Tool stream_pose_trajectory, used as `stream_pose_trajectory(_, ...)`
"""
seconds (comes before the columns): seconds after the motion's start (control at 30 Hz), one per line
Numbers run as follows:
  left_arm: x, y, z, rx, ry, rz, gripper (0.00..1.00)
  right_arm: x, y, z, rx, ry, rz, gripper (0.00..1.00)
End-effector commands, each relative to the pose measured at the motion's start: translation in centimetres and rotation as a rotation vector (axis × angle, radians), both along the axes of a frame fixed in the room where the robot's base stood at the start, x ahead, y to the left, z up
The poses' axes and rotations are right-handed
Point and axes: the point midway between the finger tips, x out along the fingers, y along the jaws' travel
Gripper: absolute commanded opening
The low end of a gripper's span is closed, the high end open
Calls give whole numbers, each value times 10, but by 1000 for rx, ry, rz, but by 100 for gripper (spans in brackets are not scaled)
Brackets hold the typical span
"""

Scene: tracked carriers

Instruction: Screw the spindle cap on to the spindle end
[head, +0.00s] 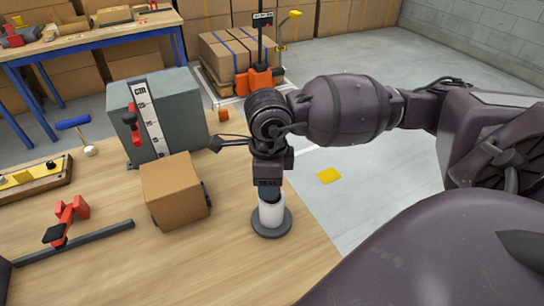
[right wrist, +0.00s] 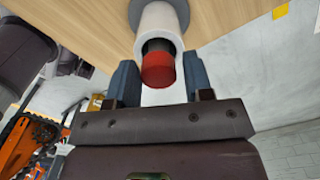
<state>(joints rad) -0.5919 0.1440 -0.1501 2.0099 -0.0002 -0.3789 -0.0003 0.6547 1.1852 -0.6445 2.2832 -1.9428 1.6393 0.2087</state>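A white cylinder (head: 270,214) stands upright on a round grey base (head: 271,231) on the wooden table; it also shows in the right wrist view (right wrist: 160,22). A red piece with a dark neck (right wrist: 158,70) sits at the cylinder's upper end. I cannot tell for sure whether this red piece is the spindle cap, or which part is the spindle end. My right gripper (right wrist: 160,82) points down over the cylinder. Its two fingers stand apart, one on each side of the red piece, with gaps showing. My left gripper is not in view.
A cardboard box (head: 174,190) and a grey block with a cm scale (head: 172,108) stand left of the cylinder. A red clamp (head: 67,221) lies further left. The table's right edge is close to the base. The table front is clear.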

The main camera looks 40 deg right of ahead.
Motion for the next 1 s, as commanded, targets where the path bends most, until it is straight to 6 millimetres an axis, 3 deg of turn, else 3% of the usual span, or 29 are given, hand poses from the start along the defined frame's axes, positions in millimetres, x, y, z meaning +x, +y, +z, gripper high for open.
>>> stream_pose_trajectory(0.1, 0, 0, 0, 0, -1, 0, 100, -1, 0, 0, -2, 4, 1, 62)
stream_pose_trajectory(0.43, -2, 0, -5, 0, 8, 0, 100, -2, -1, -2, -5, 9, 56, 62)
stream_pose_trajectory(1.0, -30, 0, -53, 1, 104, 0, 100, -2, -1, -5, -6, 13, 691, 62)
